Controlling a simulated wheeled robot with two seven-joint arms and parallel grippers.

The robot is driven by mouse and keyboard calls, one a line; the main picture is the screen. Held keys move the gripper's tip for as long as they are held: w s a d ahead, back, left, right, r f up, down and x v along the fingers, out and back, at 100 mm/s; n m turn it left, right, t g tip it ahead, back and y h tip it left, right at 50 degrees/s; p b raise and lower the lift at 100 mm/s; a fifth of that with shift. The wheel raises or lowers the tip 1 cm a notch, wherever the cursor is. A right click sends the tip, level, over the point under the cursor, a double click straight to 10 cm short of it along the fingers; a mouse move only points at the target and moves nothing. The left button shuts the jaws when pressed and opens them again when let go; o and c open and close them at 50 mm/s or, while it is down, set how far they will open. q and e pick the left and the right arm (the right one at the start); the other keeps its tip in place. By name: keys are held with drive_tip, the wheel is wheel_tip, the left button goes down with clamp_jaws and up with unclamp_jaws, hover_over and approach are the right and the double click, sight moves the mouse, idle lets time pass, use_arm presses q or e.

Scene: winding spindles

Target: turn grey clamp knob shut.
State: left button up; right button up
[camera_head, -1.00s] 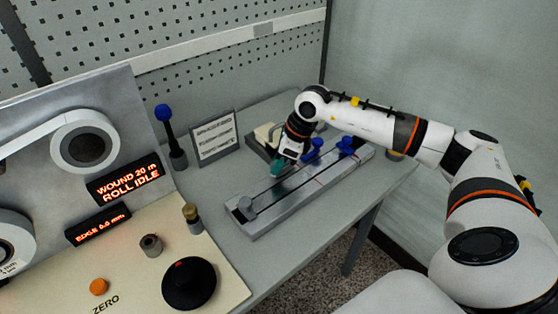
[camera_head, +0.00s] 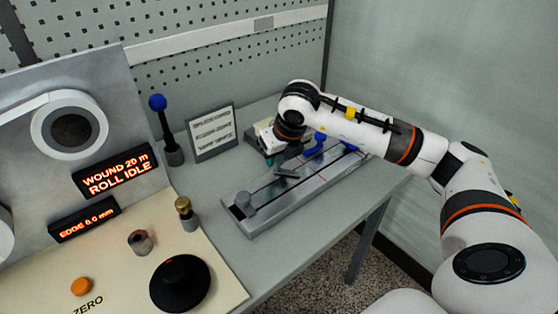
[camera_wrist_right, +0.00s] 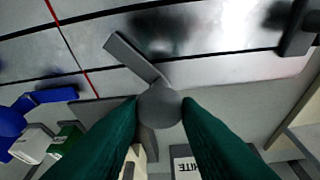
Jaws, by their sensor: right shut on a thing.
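The grey clamp knob (camera_wrist_right: 160,105) is a round grey cap at the middle of the right wrist view. The green fingertips of my right gripper (camera_wrist_right: 160,118) are shut on it from both sides. A flat grey bar (camera_wrist_right: 132,56) reaches from beside the knob out over the metal splicing track. The bar (camera_head: 286,170) also shows in the head view, lying slantwise on the track (camera_head: 262,222). In the head view my right gripper (camera_head: 269,157) is at the track's far side, and the knob is hidden there. My left gripper is out of view.
Blue-topped parts (camera_head: 318,146) stand on the track to the right of the gripper. A label stand (camera_head: 212,132) and a blue-topped lever (camera_head: 165,130) are further left. The table's front strip is clear.

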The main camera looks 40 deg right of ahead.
drive_tip(key=m+h+b, duration=0.1)
drive_tip(key=m, duration=0.2)
drive_tip(key=shift+a+m+h, duration=0.1)
drive_tip(key=shift+m+h, duration=0.2)
drive_tip(key=shift+m, duration=0.1)
drive_tip(key=shift+w+m+g+h+b, duration=0.1)
drive_tip(key=shift+m+g+h+b, duration=0.25)
drive_tip(key=shift+m, duration=0.55)
drive_tip(key=shift+m+g+h+b, duration=0.15)
drive_tip(key=shift+m+h+b, duration=0.2)
drive_tip(key=shift+m, duration=0.55)
drive_tip(key=shift+r, duration=0.1)
drive_tip(key=o, duration=0.9)
drive_tip(key=shift+a, duration=0.1)
drive_tip(key=shift+o, duration=0.2)
